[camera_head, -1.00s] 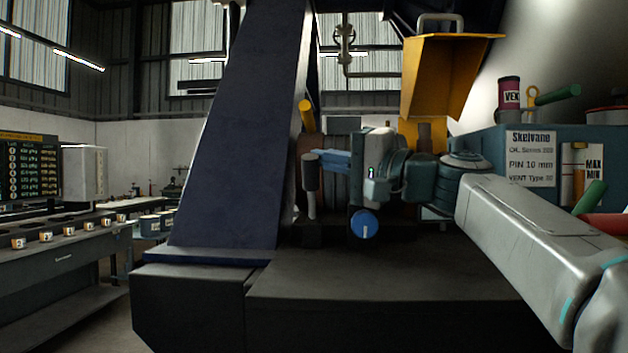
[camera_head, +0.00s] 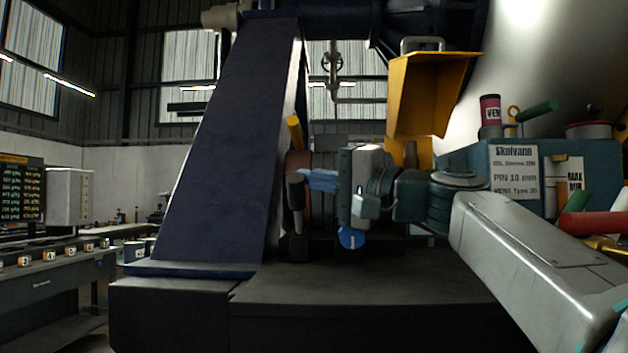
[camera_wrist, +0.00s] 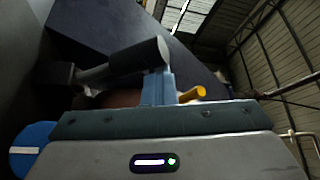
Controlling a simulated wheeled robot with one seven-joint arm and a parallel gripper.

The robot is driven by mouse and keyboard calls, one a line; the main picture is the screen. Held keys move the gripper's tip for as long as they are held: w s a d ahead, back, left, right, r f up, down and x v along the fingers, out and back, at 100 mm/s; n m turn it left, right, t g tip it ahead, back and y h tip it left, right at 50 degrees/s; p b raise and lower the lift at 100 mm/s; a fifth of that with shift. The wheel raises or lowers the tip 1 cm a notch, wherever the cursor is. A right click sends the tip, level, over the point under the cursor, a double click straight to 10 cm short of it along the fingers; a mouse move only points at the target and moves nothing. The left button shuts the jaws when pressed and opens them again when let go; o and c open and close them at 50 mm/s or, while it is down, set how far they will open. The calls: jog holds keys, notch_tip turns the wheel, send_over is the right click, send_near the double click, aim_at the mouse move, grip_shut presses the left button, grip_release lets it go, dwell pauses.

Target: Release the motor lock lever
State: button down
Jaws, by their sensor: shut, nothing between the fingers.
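The lever I take for the motor lock lever has a dark cylindrical grip (camera_head: 297,190) on a thinner stem and stands about upright beside the blue slanted frame. In the wrist view its black grip (camera_wrist: 140,58) crosses the upper middle, with the stem running left to a dark pivot. My gripper (camera_head: 312,180) has its light blue fingers shut and empty, with the tips close beside the grip. In the wrist view the fingers (camera_wrist: 158,86) end at the grip's end; I cannot tell whether they touch it. A reddish-brown motor body (camera_head: 325,162) is partly hidden behind the gripper.
A yellow handle (camera_head: 294,131) sticks up above the lever. A blue knob with a white mark (camera_head: 351,238) lies below my wrist. A yellow hood (camera_head: 425,95) hangs above. A teal box with a label (camera_head: 514,175) stands right. The dark plinth top (camera_head: 370,285) is clear in front.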

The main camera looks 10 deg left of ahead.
jog(key=shift+s+a+f, duration=0.1)
jog(key=shift+f, duration=0.05)
jog(key=d+r+p, duration=0.5)
jog(key=d+r, duration=0.6)
jog(key=d, duration=0.1)
jog(key=shift+r, duration=0.15)
